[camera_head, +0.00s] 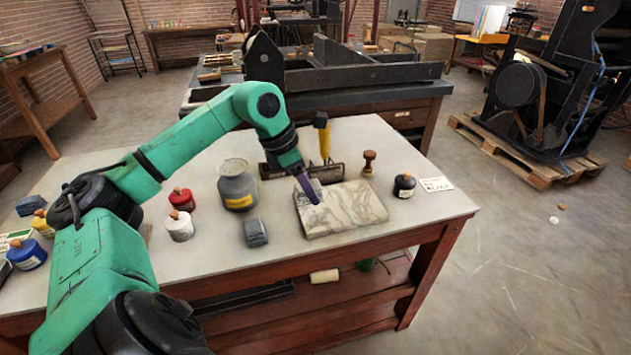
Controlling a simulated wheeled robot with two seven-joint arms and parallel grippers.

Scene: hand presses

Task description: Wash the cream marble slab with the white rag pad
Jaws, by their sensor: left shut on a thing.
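The cream marble slab (350,209), with grey veins, lies flat on the pale table top near its front edge, right of the middle. My left arm comes in from the left and reaches over the slab's back left part. My left gripper (309,190) points down there, with its purple fingers shut. A small pale patch at the fingertips looks like the white rag pad (303,198), at the slab's left end. The fingers hide part of it, and I cannot tell whether it is pressed on the stone. My right gripper is out of view.
A wooden stamp (368,163), a yellow-handled tool (323,139) and a black jar (404,186) stand behind and to the right.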

